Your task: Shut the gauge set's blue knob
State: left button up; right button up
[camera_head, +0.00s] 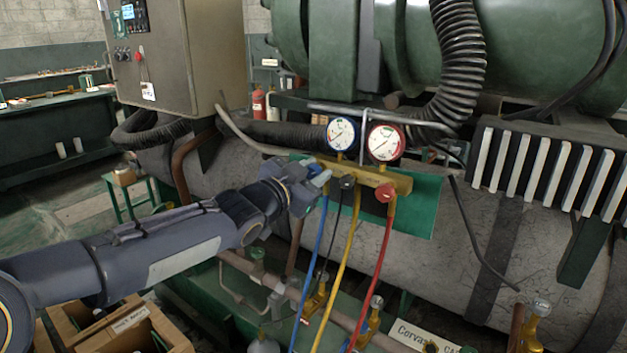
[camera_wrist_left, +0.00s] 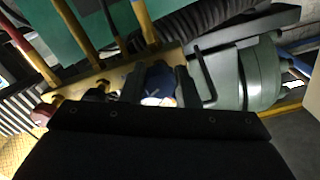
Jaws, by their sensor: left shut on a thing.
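The gauge set is a brass manifold bar (camera_head: 366,177) with a blue-rimmed gauge (camera_head: 341,133) and a red-rimmed gauge (camera_head: 385,143) above it. My left gripper (camera_head: 318,179) is at the bar's left end, shut on the blue knob. The gripper largely hides the knob in the head view. In the left wrist view the blue knob (camera_wrist_left: 158,82) shows between the two dark fingers. A black knob (camera_head: 347,182) and a red knob (camera_head: 385,194) sit along the bar to the right. My right gripper is out of view.
A blue hose (camera_head: 316,262), a yellow hose (camera_head: 341,262) and a red hose (camera_head: 378,260) hang below the bar. A green panel (camera_head: 423,205) is behind it. A black corrugated hose (camera_head: 459,70) passes close on the right. Cardboard boxes (camera_head: 128,322) stand at lower left.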

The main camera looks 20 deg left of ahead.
pick_arm(q)
jog(key=m+b, duration=0.1)
jog(key=m, duration=0.4)
jog(key=shift+f+b, duration=0.1)
jog(key=shift+b, duration=0.3)
jog(key=shift+m, duration=0.3)
jog(key=o, duration=1)
jog(key=shift+c, duration=0.2)
jog(key=shift+s, duration=0.1)
jog(key=shift+s+a, duration=0.1)
jog(key=shift+s, duration=0.15)
jog(key=p+v, duration=0.2)
jog(key=v, duration=0.5)
